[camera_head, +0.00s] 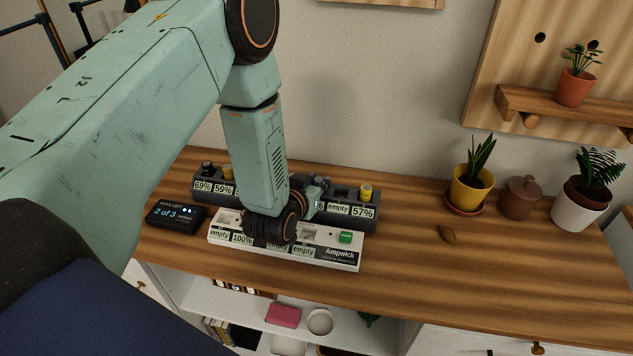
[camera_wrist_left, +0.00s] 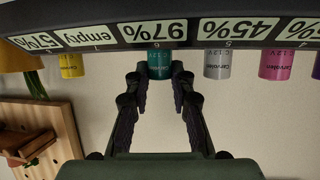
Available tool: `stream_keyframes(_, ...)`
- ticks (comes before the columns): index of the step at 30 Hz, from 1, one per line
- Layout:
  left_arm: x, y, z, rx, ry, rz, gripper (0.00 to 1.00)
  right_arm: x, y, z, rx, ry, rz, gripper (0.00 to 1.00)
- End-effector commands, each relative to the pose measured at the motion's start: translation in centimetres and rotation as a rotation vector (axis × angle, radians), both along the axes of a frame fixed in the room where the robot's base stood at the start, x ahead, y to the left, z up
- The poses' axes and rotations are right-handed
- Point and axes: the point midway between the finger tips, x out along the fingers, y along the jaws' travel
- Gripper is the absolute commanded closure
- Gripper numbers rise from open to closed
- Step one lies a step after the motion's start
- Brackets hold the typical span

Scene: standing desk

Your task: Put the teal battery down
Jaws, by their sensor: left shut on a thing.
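The teal battery (camera_wrist_left: 159,65) stands in the dark rack (camera_wrist_left: 105,30) at the slot labelled 97%, its end about level with its neighbours. My left gripper (camera_wrist_left: 160,72) is shut on it, one finger on each side. In the head view my left gripper (camera_head: 318,184) is over the dark rack (camera_head: 345,222), behind the white charger (camera_head: 340,257). My own arm hides much of the rack there, and I cannot make out the teal battery. My right gripper is not in view.
A yellow battery (camera_head: 365,191) is in the 57% slot; silver (camera_wrist_left: 217,65) and pink (camera_wrist_left: 276,66) batteries stand on the teal one's other side. A small display (camera_head: 175,214) reads "2 of 3". Potted plants (camera_head: 471,188) stand at the right; the desk's front right is mostly clear.

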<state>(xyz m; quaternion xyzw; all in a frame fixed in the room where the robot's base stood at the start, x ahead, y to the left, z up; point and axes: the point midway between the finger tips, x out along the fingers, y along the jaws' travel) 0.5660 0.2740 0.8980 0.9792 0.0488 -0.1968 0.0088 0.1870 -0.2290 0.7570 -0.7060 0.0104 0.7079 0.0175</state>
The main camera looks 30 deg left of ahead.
Motion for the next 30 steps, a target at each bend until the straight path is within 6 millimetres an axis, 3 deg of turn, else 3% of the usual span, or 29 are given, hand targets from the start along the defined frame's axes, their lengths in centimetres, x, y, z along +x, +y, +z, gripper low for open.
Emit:
stream_keyframes(2,0.0,0.0,-0.3,0.000,-0.001,0.000,1.00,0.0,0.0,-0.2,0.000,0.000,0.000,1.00)
stream_keyframes(3,0.0,0.0,-0.2,0.000,0.000,0.000,0.74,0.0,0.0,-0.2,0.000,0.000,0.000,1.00)
stream_keyframes(10,0.0,0.0,-0.2,0.000,0.000,0.000,0.54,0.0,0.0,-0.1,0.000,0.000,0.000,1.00)
stream_keyframes(21,-0.1,0.0,0.2,0.000,0.000,0.000,0.54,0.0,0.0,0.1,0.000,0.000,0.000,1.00)
stream_keyframes(30,-4.6,-0.4,2.0,-0.002,0.003,-0.001,0.54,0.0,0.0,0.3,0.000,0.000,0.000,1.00)
